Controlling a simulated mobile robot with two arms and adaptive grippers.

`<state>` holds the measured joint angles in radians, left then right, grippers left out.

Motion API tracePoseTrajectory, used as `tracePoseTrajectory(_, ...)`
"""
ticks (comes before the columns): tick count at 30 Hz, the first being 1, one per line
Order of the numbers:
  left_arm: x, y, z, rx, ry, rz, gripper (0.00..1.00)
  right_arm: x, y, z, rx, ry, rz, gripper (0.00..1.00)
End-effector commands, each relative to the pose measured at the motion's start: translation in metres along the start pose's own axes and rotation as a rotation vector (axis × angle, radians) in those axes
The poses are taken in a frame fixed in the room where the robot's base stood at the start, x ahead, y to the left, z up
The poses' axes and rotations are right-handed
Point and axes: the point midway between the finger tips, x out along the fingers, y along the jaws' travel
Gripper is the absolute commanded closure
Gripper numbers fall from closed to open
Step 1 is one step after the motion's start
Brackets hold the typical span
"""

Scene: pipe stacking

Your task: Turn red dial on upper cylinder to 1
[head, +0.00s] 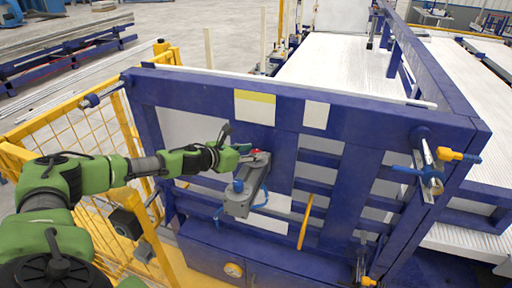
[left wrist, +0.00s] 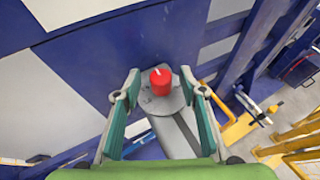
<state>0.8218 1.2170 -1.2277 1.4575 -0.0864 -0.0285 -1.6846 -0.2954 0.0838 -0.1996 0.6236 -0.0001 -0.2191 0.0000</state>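The red dial (head: 257,153) is a small red knob at the upper end of a grey cylinder-like unit (head: 246,190) on the blue machine panel. In the left wrist view the red dial (left wrist: 160,83) has a white mark on its top near the far edge; no numbers are readable. My left gripper (head: 246,154) reaches in from the left, close beside the dial. In the left wrist view its two fingers (left wrist: 160,88) are open, one on each side of the dial, with visible gaps. My right gripper is not in view.
A yellow mesh fence (head: 90,138) stands left of the blue frame (head: 190,93).

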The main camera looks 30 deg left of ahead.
Motion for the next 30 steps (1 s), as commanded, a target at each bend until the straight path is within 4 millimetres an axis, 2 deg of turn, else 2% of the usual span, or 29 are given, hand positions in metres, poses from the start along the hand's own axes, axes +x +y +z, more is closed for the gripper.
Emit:
tracePoseTrajectory(6, 0.020, 0.000, 0.000, -0.002, 0.000, -0.001, 0.62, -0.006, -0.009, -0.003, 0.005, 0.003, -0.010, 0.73)
tracePoseTrajectory(17, 0.024, 0.000, 0.000, 0.000, 0.000, 0.000, 0.62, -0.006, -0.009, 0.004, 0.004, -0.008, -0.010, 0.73)
tracePoseTrajectory(21, 0.024, 0.000, 0.000, 0.000, 0.000, 0.000, 0.96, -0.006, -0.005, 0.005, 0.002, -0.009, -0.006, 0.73)
tracePoseTrajectory(22, 0.024, 0.000, 0.000, 0.000, 0.000, 0.000, 1.00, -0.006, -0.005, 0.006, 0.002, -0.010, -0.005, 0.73)
tracePoseTrajectory(30, 0.024, 0.000, 0.000, -0.005, 0.000, 0.009, 1.00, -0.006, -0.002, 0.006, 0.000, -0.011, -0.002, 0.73)
